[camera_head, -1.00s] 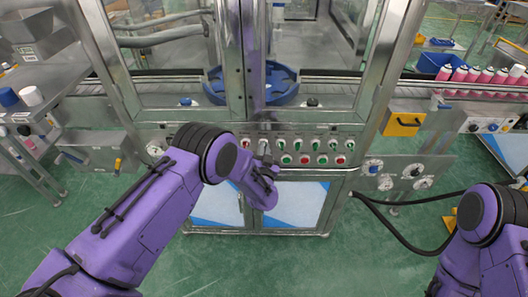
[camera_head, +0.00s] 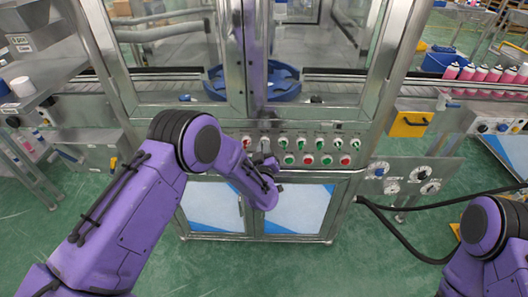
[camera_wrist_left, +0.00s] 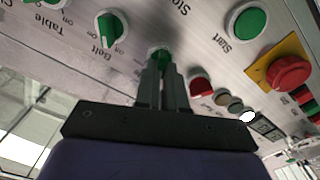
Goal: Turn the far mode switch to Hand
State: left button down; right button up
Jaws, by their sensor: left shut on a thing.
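The control panel of the steel cabinet carries two rows of coloured knobs and buttons (camera_head: 326,159). In the left wrist view my left gripper (camera_wrist_left: 163,68) is shut on a green rotary switch (camera_wrist_left: 160,50). The fingers hide most of its knob, and I cannot read its label or its setting. Beside it is another green switch (camera_wrist_left: 109,27), marked Belt, with On and Off. My right arm shows at the right edge of the head view; its gripper is out of view.
A red emergency stop on a yellow plate (camera_wrist_left: 290,70) and a green Start button (camera_wrist_left: 246,20) stand near the fingers in the left wrist view. A conveyor with pink cans (camera_head: 480,74) runs at the right. Black hoses (camera_head: 400,238) hang near my right arm.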

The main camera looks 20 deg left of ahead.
pick_arm(q)
jog(key=shift+n, duration=0.6)
jog(key=c, duration=1.2)
grip_release()
jog(key=b+v, duration=0.2)
jog(key=v, duration=0.8)
jog(key=shift+s, duration=0.3)
